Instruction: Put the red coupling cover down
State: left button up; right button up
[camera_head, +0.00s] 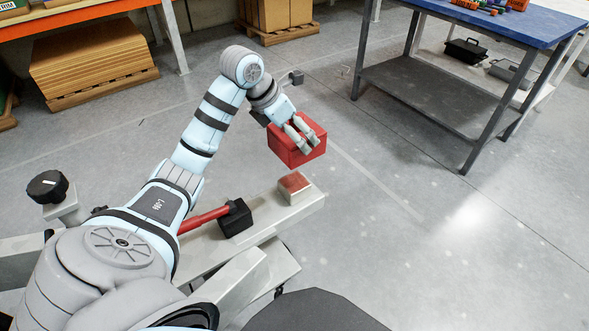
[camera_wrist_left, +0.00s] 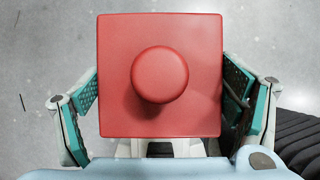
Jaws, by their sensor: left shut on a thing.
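The red coupling cover (camera_head: 298,145) is a box-shaped piece held up in my left gripper (camera_head: 299,135), beyond the front end of the chassis beam. In the left wrist view the cover (camera_wrist_left: 120,100) shows a square red face with a round knob (camera_wrist_left: 160,75) in its middle. The left gripper (camera_wrist_left: 165,105) has its green finger pads at the cover's two sides and is shut on it. The grey coupling block (camera_head: 294,188) on the beam end is bare, with a reddish top face. The cover is apart from this block. My right gripper is not in view.
A red handle (camera_head: 205,217) with a black block (camera_head: 235,218) lies along the chassis beam (camera_head: 312,205). A black knob (camera_head: 47,187) stands at left. A blue-topped workbench (camera_head: 535,22) is at upper right. Open floor (camera_head: 430,240) lies right of the beam.

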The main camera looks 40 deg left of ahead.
pick_arm(q)
jog(key=b, duration=0.3)
send_over(297, 181)
jog(key=f, duration=0.8)
jog(key=s+f, duration=0.1)
jog(key=f, duration=0.2)
jog(key=shift+a+f, duration=0.15)
jog(key=shift+f, duration=0.25)
jog(key=shift+w+f, duration=0.1)
jog(key=shift+f, duration=0.3)
notch_tip(297, 181, down, 4)
jog(key=shift+f+b, duration=0.1)
jog(key=shift+b, duration=0.45)
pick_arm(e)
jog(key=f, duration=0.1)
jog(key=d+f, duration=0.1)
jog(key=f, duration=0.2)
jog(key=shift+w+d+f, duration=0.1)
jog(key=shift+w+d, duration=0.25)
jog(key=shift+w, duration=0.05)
pick_arm(q)
jog(key=shift+f, duration=0.1)
jog(key=o, duration=1)
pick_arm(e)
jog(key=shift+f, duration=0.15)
pick_arm(q)
jog(key=shift+o, duration=0.2)
